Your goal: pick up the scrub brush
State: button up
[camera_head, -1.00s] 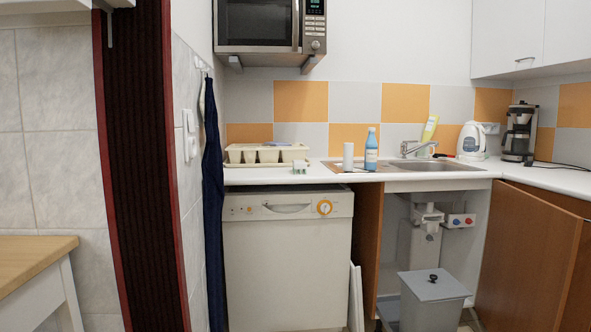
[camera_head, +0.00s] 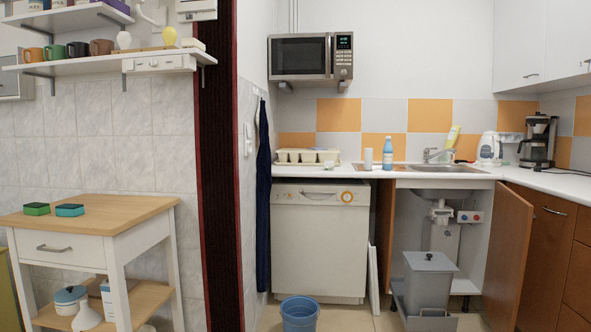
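I cannot make out a scrub brush for certain. Two small blocks, a green one (camera_head: 37,208) and a teal one (camera_head: 69,210), lie on the wooden top of the white cart (camera_head: 120,209) at left; they look like sponges. A small pale item (camera_head: 329,164) sits at the front edge of the counter, right of the cream dish rack (camera_head: 300,154), too small to identify. A blue bottle (camera_head: 387,153) and a white cylinder (camera_head: 368,160) stand near the sink. My gripper is not in view.
A blue bucket (camera_head: 299,314) stands on the floor before the dishwasher (camera_head: 318,245). A grey bin (camera_head: 429,284) stands below the sink (camera_head: 442,169), beside an open brown cabinet door (camera_head: 510,260). Shelves with mugs (camera_head: 78,49) hang at upper left.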

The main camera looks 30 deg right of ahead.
aim_at(329, 164)
jog(key=z, duration=0.7)
jog(key=i, duration=0.5)
jog(key=z, duration=1.25)
jog(key=i, duration=2.25)
jog(key=u, duration=0.8)
